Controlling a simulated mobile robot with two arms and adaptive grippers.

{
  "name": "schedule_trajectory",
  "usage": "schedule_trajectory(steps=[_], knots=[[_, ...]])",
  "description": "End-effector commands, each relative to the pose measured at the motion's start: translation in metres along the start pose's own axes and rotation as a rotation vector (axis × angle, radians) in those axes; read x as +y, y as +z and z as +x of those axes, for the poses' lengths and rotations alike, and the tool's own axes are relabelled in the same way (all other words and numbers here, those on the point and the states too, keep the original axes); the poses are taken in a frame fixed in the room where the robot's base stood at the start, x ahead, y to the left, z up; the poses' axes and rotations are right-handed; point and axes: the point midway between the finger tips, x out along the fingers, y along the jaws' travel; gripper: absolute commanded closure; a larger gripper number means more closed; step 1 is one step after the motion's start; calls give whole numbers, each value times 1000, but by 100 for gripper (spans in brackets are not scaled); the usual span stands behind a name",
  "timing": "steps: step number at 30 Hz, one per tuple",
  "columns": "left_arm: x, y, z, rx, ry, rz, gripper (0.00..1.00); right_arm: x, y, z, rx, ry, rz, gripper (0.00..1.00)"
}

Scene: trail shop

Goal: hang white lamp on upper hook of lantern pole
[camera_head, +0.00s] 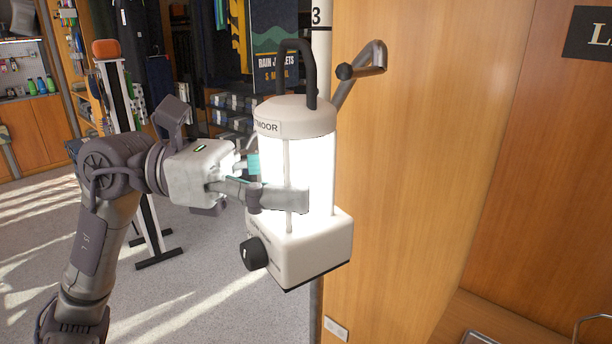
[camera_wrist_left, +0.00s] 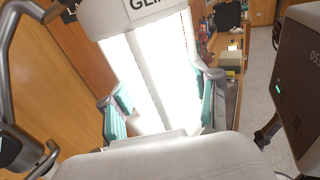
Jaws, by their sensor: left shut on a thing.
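The white lamp (camera_head: 318,250) has a lit cylinder, a white cap, a black knob on its base and a dark loop handle (camera_head: 309,75) on top. It is held up off the floor, nearly upright. My left gripper (camera_head: 278,182) is shut around its lit body, and its teal pads show on both sides of the lamp (camera_wrist_left: 138,20) in the left wrist view. The lantern pole (camera_head: 321,45) stands behind the lamp, which hides much of it. A grey hook (camera_head: 376,58) with a dark ball tip reaches out right of the handle; handle and hook look apart. My right gripper is not in view.
A wooden wall panel (camera_head: 430,200) stands close behind the pole at right. A dark stand (camera_head: 125,130) with an orange top is behind my left arm. Racks of clothing and boxes (camera_head: 230,105) fill the back. Carpet (camera_head: 220,270) is open at lower left.

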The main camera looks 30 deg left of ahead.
Motion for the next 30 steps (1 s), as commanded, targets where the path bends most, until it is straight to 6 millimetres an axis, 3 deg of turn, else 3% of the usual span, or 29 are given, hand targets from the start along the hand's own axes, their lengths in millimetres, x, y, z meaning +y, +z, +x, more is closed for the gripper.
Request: schedule_trajectory(steps=[6,18,30], knots=[[11,2,6,-3,0,-1,100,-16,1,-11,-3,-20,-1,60],[31,0,18,-5,0,0,100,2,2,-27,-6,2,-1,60],[50,-2,29,-4,1,0,100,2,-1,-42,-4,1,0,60]])
